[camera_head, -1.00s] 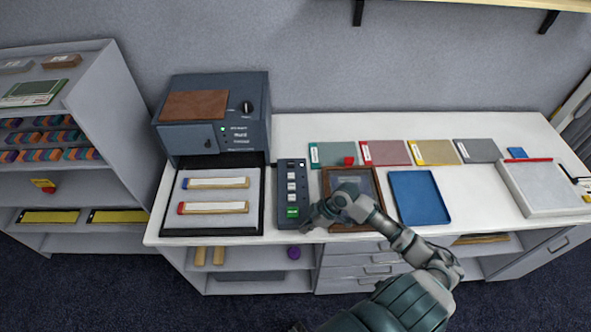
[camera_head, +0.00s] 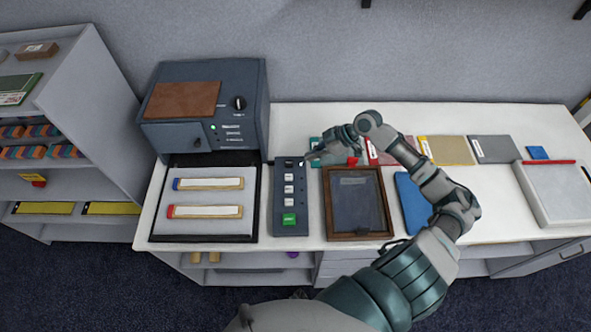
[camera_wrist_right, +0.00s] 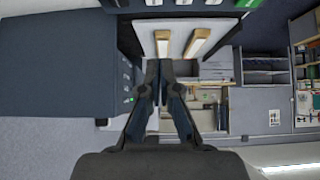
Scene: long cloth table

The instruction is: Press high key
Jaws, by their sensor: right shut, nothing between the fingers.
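The dark key panel (camera_head: 281,227) lies on the white table, with a column of pale keys (camera_head: 289,189) and a green key (camera_head: 289,219) at its near end. Small key labels cannot be read. My right gripper (camera_head: 310,157) is shut and empty, with its fingertips at the far right corner of the panel, close to the topmost key; I cannot tell whether they touch it. In the right wrist view the closed fingertips (camera_wrist_right: 160,66) point up the picture, and the panel (camera_wrist_right: 198,5) shows only as a strip at the top edge. My left gripper is not in view.
A dark machine (camera_head: 202,105) with a knob and green light stands behind a tray (camera_head: 164,238) holding two labelled bars. A brown-framed tray (camera_head: 358,237) lies right of the panel. A blue tray (camera_head: 411,200) is partly behind my arm. Coloured folders (camera_head: 447,151) lie farther back.

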